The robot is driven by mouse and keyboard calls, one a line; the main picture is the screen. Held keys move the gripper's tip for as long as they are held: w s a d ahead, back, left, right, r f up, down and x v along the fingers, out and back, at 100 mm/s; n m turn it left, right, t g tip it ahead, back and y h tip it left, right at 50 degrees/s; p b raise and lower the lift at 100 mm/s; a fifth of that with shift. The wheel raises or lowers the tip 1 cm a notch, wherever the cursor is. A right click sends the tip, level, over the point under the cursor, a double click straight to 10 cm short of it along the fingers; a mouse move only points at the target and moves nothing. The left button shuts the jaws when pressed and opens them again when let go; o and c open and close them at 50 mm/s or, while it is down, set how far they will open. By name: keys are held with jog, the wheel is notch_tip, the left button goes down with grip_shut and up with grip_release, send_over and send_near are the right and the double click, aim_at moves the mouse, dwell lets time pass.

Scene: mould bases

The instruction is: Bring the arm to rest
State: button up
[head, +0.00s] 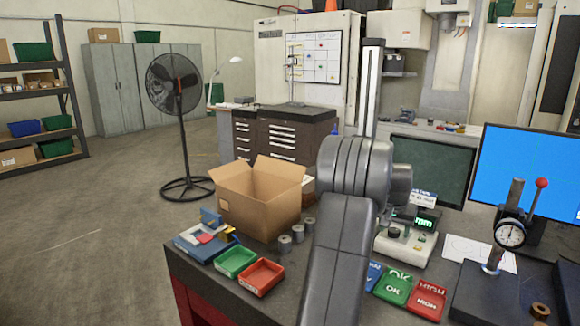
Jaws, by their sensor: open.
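My grey arm (340,235) rises from the bottom edge of the head view, over the dark workbench (205,279). Its thick rounded joint (352,170) is the highest part that shows. My gripper is not in view, and the arm's far end cannot be made out beyond this joint. The arm covers part of the bench's middle.
On the bench left of my arm are an open cardboard box (258,205), a green tray (235,262), a red tray (261,277) and grey cylinders (285,245). On the right are labelled trays (428,301), a dial gauge stand (510,234) and a blue monitor (530,175).

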jog(key=shift+d+n+y, duration=0.2)
jog(key=shift+n+y, duration=0.7)
jog(key=shift+n, duration=1.4)
jog(key=n, duration=0.2)
jog(key=n+y, duration=0.1)
jog(key=n, duration=0.1)
jog(key=shift+d+y, duration=0.1)
jog(key=shift+y, duration=0.2)
jog(key=shift+n, duration=0.3)
jog(key=shift+v, duration=0.95)
jog(key=shift+s, duration=0.15)
